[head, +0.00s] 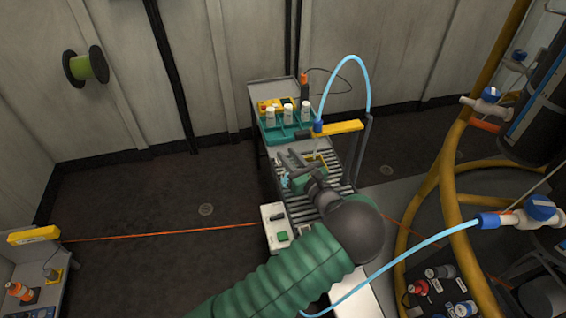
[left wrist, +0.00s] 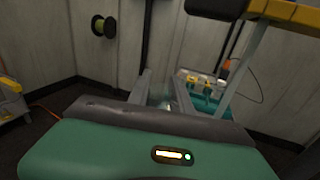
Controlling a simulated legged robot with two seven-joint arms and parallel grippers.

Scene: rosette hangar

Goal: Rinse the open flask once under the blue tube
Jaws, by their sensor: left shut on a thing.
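My left gripper (head: 292,166) is over the slatted bench (head: 345,190), its fingers partly hidden by my wrist. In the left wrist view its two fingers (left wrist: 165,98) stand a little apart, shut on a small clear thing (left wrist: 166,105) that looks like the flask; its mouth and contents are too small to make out. The blue tube (head: 345,62) arches over the bench and ends at a yellow bar (head: 340,128), with a pale outlet below. The gripper is left of and nearer than this outlet, apart from it. My right gripper is not in view.
A teal rack (head: 272,135) with several white-capped bottles stands behind the bench. A yellow square frame (head: 323,168) lies below the outlet. A white box with a green button (head: 277,228) sits at the near left. Yellow hoses (head: 450,190) and another blue tube crowd the right.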

